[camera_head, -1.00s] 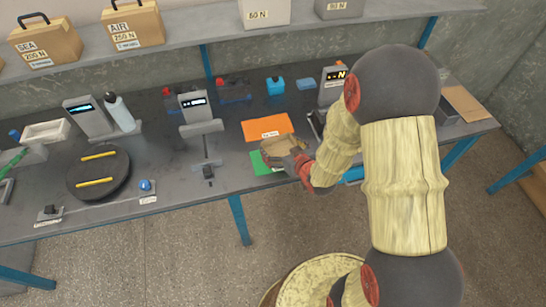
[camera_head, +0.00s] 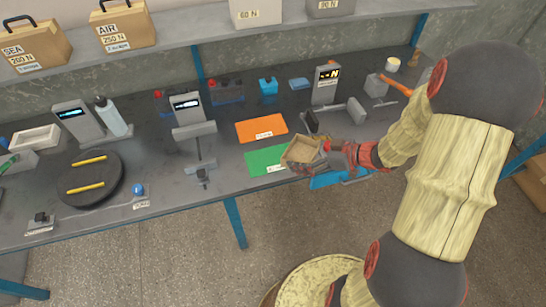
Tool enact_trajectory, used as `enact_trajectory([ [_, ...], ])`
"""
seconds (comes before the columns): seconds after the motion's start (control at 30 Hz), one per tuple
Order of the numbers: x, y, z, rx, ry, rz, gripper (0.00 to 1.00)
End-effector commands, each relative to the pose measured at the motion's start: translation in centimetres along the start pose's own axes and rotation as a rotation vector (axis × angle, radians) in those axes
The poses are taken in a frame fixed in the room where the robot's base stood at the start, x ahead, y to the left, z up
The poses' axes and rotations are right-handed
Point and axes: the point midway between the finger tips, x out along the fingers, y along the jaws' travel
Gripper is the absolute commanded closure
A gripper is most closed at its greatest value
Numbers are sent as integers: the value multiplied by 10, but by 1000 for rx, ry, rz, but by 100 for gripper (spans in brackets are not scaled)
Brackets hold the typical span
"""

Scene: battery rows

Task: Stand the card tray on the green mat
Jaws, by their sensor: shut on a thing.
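The green mat (camera_head: 262,162) lies flat near the front edge of the bench, with a small white label on its front part. The card tray (camera_head: 302,152) is a small brown open box. It covers the mat's right end in the picture; I cannot tell whether it touches the mat or is held above it. My gripper (camera_head: 324,150) reaches in from the right and is shut on the tray's right side. The tray looks somewhat tilted. Its underside is hidden.
An orange mat (camera_head: 262,128) lies just behind the green one. A blue mat (camera_head: 338,178) lies to the right, partly under my arm. A grey stand (camera_head: 202,165) is at the left. A display unit (camera_head: 326,85) stands behind.

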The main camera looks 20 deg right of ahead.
Motion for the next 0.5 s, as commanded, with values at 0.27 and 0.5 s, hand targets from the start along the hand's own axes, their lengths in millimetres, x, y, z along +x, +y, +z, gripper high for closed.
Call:
enact_trajectory([
  [0.27,70,13,0,-2,0,-6,35],
  [0.5,120,24,14,1,0,-3,35],
])
